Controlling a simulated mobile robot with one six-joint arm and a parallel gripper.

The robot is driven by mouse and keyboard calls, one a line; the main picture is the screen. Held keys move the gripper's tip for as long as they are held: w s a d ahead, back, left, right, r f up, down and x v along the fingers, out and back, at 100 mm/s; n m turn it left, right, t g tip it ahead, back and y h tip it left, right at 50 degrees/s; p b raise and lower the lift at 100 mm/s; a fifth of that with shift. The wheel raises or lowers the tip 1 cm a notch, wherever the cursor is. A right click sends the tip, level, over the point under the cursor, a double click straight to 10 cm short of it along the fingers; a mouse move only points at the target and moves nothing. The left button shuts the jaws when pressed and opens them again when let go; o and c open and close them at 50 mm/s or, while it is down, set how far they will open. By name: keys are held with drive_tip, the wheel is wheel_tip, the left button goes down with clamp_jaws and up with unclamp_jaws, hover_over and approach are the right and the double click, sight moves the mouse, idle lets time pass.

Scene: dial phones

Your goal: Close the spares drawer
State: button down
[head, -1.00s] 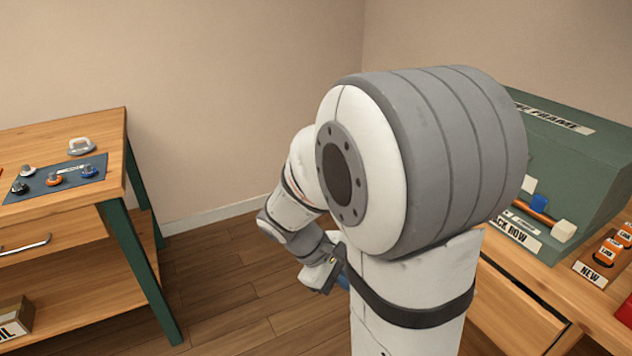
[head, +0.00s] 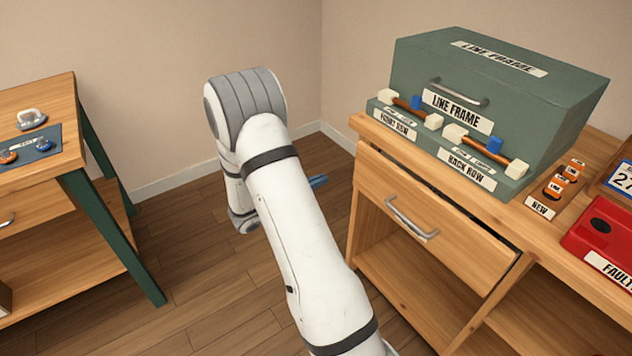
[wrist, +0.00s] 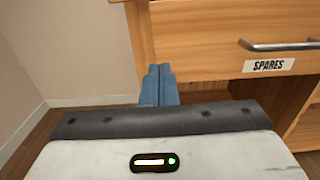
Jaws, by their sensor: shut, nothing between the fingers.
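The spares drawer (head: 455,245) is in the right-hand wooden desk, with a metal handle (head: 411,220) on its front. A dark gap shows along its top right edge, so it looks slightly out. In the wrist view the drawer front (wrist: 195,45) fills the upper right, with a SPARES label (wrist: 268,66) below the handle (wrist: 282,45). My gripper (wrist: 158,72) has its blue fingers shut together and empty, in front of the drawer's left part. Whether they touch it I cannot tell. In the head view only a blue fingertip (head: 318,181) shows, left of the desk.
A green line frame box (head: 500,85) stands on the desk, with a red FAULTY tray (head: 590,225) to its right. Another wooden bench (head: 40,100) with a blue mat stands at the left. Bare floor (head: 190,250) lies between them.

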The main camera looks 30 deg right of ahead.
sight(358, 162)
drive_tip(key=d, duration=0.3)
drive_tip(key=d+b, duration=0.1)
drive_tip(key=d, duration=0.7)
drive_tip(key=shift+w+b, duration=0.3)
drive_tip(key=shift+w, duration=0.1)
